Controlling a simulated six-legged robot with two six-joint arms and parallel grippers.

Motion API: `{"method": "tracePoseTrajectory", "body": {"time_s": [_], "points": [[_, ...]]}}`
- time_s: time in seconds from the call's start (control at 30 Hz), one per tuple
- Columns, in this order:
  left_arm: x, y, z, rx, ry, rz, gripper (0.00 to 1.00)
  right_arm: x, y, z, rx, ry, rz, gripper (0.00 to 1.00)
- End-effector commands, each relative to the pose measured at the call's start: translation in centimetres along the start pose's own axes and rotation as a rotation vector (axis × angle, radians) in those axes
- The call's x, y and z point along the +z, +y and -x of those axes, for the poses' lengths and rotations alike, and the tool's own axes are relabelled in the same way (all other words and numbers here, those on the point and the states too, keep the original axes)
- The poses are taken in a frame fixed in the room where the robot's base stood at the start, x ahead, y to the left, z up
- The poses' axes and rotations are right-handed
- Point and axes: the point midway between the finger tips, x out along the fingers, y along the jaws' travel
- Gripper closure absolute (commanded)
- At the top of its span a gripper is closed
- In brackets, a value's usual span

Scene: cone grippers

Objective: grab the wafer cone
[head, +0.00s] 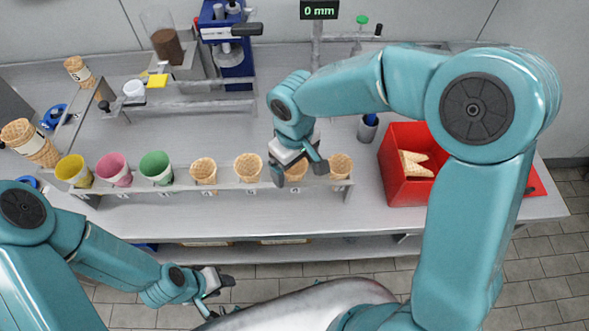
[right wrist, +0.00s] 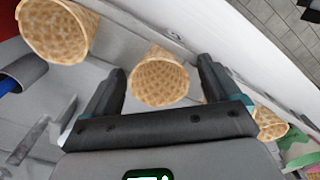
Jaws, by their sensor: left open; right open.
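Several plain wafer cones stand in a row in a grey rack (head: 225,187). The wafer cone third from the left among them (head: 297,171) is partly hidden by my right gripper (head: 299,174). In the right wrist view, my right gripper (right wrist: 160,72) is open, with this wafer cone (right wrist: 159,81) showing between its fingers; no contact with either finger is visible. Neighbouring cones show at the upper left (right wrist: 58,30) and at the right, partly behind a finger (right wrist: 269,122). My left gripper (head: 218,296) is open and empty, low in front of the table.
Yellow (head: 72,171), pink (head: 114,169) and green (head: 156,168) cups share the rack on the left. Stacked cones (head: 33,145) stand at far left. A red bin (head: 400,185) with wafer pieces is to the right. A blue machine (head: 236,58) stands behind.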

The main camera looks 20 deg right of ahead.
Motion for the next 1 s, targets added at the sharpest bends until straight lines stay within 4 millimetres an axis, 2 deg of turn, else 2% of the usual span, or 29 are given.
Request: {"method": "tracePoseTrajectory", "body": {"time_s": [0.17,0.2,0.3,0.77,0.87,1.0], "points": [[0.0,0.0,0.0,0.0,0.0,0.0,0.57,0.0,0.0,-0.1,0.0,0.0,0.0,0.1],[0.0,0.0,0.0,0.0,0.0,0.0,0.57,0.0,0.0,-0.1,0.0,0.0,0.0,0.16],[0.0,0.0,0.0,0.0,0.0,0.0,0.57,0.0,0.0,0.0,0.0,0.001,0.0,0.48],[0.0,0.0,0.0,0.0,0.0,0.0,0.57,-0.1,0.0,0.4,0.001,0.002,0.001,0.49],[0.0,0.0,-0.1,0.0,0.0,0.0,0.57,-0.1,0.0,1.3,0.002,0.004,0.001,0.49],[0.0,-0.1,-0.2,0.0,0.0,0.0,0.57,-0.1,0.0,3.8,0.002,0.007,-0.001,0.49]]}}
